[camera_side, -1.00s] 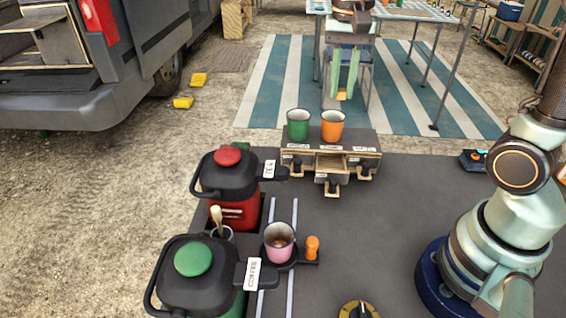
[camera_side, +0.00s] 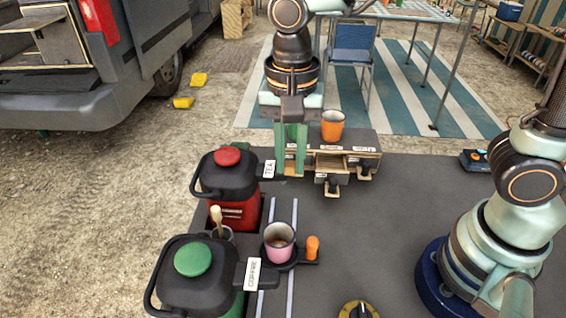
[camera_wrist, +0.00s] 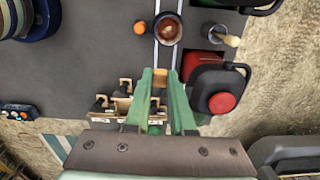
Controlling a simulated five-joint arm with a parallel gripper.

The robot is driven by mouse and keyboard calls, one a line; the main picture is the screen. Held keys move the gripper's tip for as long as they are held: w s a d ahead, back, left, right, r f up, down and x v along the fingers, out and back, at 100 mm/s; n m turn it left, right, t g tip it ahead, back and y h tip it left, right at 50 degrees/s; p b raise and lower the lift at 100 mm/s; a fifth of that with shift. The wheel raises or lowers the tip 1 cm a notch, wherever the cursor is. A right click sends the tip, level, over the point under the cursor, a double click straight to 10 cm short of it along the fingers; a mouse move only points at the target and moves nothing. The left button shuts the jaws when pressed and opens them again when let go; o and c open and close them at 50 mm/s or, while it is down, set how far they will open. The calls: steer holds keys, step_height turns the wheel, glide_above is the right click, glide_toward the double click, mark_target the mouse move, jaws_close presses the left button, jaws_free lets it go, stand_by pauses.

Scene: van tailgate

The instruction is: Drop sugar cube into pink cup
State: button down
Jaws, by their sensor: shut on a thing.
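The pink cup (camera_side: 279,245) stands upright on a dark round holder between two pale rails, with something brown inside. In the wrist view the cup (camera_wrist: 168,28) is at the top, beyond my fingertips. My gripper (camera_side: 290,170) points down beside the left end of the small drawer unit, behind the pink cup and above the table. In the wrist view my gripper (camera_wrist: 160,75) is shut on a small tan-brown block (camera_wrist: 159,77), apparently the sugar cube.
The red-lidded tea pot (camera_side: 228,158) and green-lidded coffee pot (camera_side: 194,262) stand at left. The drawer unit (camera_side: 362,150) carries an orange cup (camera_side: 333,126) and a green cup, largely hidden by my gripper. An orange-knobbed handle (camera_side: 313,247) adjoins the pink cup's holder.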

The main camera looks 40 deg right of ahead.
steer(key=shift+s+a+f, duration=0.15)
steer(key=shift+s+a, duration=0.25)
steer(key=shift+a, duration=0.1)
steer(key=shift+s+a+f, duration=0.15)
steer(key=shift+s+a, duration=0.2)
steer(key=shift+a, duration=0.15)
steer(key=shift+s+a+f, duration=0.1)
steer(key=shift+f, duration=2.9)
steer(key=c, duration=0.7)
jaws_free()
steer(key=shift+r, duration=0.15)
